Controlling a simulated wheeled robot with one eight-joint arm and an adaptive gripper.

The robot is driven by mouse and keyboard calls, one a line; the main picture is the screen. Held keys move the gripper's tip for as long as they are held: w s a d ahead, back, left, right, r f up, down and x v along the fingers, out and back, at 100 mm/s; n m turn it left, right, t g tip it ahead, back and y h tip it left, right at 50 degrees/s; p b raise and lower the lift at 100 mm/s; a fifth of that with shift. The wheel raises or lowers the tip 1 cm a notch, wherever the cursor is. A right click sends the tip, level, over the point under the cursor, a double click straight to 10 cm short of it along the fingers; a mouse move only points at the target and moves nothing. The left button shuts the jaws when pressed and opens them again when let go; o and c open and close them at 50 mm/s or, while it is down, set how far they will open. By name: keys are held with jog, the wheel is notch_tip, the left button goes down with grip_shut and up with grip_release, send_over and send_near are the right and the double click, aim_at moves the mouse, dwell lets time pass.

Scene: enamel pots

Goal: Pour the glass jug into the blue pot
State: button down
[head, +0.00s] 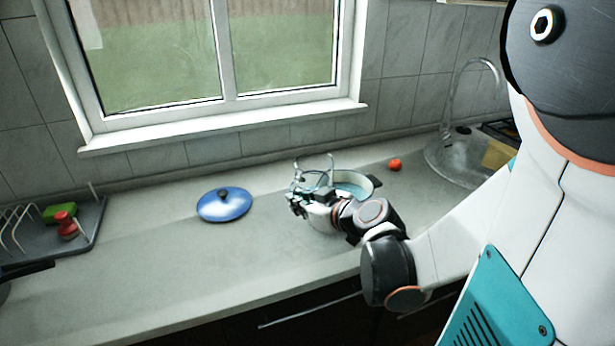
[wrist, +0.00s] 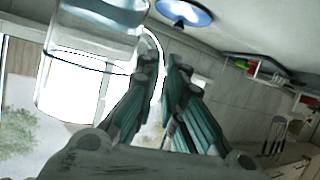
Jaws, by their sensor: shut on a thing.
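My gripper (head: 304,203) is shut on the glass jug (head: 314,172), which shows clear and colourless above the counter in the head view. In the wrist view, my gripper's fingers (wrist: 163,82) close at the curved handle beside the jug's large clear body (wrist: 92,62). A pot (head: 372,183) with a pale rim and light blue inside stands right behind my gripper and wrist, which hide much of it. The jug seems near or over the pot's left side; the exact gap is unclear. I cannot make out the liquid or any stream.
A blue lid (head: 224,204) with a dark knob lies on the counter to the left; it also shows in the wrist view (wrist: 184,12). A small red-orange item (head: 394,165) lies behind the pot. A dish rack (head: 60,235) is at far left, a sink (head: 455,158) at right.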

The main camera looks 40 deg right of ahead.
notch_tip(320, 180, up, 5)
jog(key=p, duration=0.4)
jog(key=w+a+f+n+y, duration=0.1)
jog(key=w+a+n+y, duration=0.1)
jog(key=w+a, duration=0.9)
jog(key=a+y, duration=0.1)
jog(key=a, duration=0.2)
jog(key=shift+w+f+n+g, duration=0.2)
jog(key=shift+f+n+g, duration=0.1)
jog(key=shift+f, duration=0.1)
